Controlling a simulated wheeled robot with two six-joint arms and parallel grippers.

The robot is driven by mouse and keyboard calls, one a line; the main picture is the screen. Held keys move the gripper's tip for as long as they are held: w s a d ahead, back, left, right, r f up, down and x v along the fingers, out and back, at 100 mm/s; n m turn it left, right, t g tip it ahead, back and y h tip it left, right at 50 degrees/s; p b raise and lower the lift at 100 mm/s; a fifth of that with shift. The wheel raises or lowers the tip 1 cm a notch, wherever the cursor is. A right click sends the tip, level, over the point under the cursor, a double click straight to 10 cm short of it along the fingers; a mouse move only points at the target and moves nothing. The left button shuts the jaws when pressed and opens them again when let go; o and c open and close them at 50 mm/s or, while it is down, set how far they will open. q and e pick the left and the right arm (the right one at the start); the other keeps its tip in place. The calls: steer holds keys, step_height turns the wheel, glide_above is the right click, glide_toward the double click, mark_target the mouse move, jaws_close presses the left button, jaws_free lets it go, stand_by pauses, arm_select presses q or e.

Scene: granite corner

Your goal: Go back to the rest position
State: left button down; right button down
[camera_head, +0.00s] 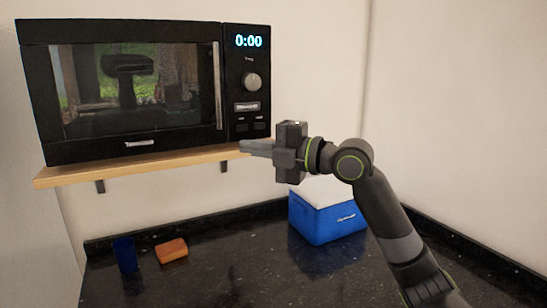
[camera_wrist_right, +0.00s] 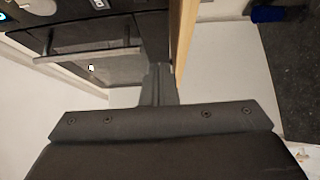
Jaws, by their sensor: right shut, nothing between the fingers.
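My right gripper (camera_head: 243,147) is shut and empty in the head view. It is raised above the counter and points left, in front of the lower right part of the microwave and the shelf edge. I cannot tell whether the fingertips touch the shelf. My left gripper does not show in either view.
A black microwave (camera_head: 130,90) with its door shut and display at 0:00 stands on a wooden shelf (camera_head: 70,177). On the dark granite counter (camera_head: 215,265) are a blue cup (camera_head: 124,254), an orange sponge (camera_head: 172,250) and a blue cooler with a white lid (camera_head: 330,222). Walls close the corner.

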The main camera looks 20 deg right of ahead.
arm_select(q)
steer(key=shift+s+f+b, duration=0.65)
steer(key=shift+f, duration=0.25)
arm_select(e)
steer(key=v, duration=0.4)
steer(key=shift+s+d+r, duration=0.1)
steer(key=shift+s+d, duration=0.1)
steer(key=shift+s, duration=0.05)
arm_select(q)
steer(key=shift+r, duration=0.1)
arm_select(e)
steer(key=shift+r, duration=0.15)
